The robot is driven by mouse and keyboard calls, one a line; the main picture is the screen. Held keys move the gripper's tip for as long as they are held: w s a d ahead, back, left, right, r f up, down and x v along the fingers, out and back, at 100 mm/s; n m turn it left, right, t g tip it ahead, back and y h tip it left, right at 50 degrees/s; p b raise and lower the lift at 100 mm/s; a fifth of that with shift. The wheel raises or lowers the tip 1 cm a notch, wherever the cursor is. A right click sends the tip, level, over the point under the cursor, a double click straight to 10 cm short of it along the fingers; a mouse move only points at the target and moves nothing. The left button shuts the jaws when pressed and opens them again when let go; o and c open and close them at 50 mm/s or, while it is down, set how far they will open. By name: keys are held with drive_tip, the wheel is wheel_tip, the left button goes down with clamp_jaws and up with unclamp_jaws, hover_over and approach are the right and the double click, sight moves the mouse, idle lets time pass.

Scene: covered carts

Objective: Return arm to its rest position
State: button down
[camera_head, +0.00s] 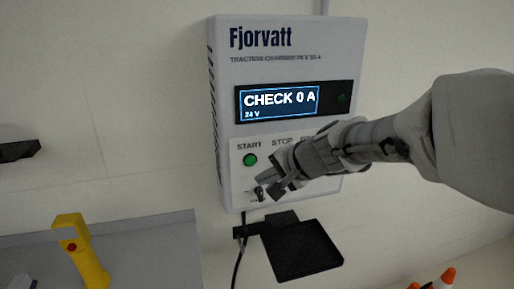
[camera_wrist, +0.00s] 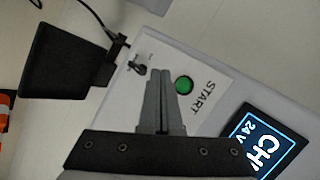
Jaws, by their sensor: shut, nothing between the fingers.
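My arm (camera_head: 460,135) reaches in from the right in the head view. My gripper (camera_head: 268,188) is in front of the lower panel of a white wall charger (camera_head: 270,68) marked Fjorvatt. The gripper is shut and empty; in the wrist view its fingers (camera_wrist: 158,85) lie together beside the green START button (camera_wrist: 184,85). That button also shows uncovered in the head view (camera_head: 250,160). A small switch (camera_head: 258,193) sits below it, close to the fingertips. I cannot tell whether the fingers touch the panel. The display (camera_head: 280,103) reads CHECK 0 A, 24 V. My arm hides part of the right button area.
A black shelf (camera_head: 302,250) juts out below the charger, with a cable (camera_head: 237,265) hanging beside it. A yellow handle-like part (camera_head: 80,250) stands by a grey surface (camera_head: 150,240) at lower left. Orange cones (camera_head: 445,279) are at lower right. A dark bracket (camera_head: 18,150) is at left.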

drive_tip(key=shift+s, duration=0.1)
drive_tip(key=s+d+n+h, duration=0.2)
drive_tip(key=s+d, duration=0.2)
drive_tip(key=s, duration=0.3)
drive_tip(key=s+d+f+n+g+h, duration=0.1)
drive_tip(key=s+d+n+h, duration=0.1)
drive_tip(key=s, duration=0.6)
drive_tip(key=s+d+n+g+h, duration=0.1)
drive_tip(key=s+d+n+h, duration=0.1)
drive_tip(key=s+d, duration=0.5)
drive_tip(key=shift+s+f+n, duration=0.25)
drive_tip(key=shift+s+n, duration=0.25)
drive_tip(key=shift+n, duration=0.4)
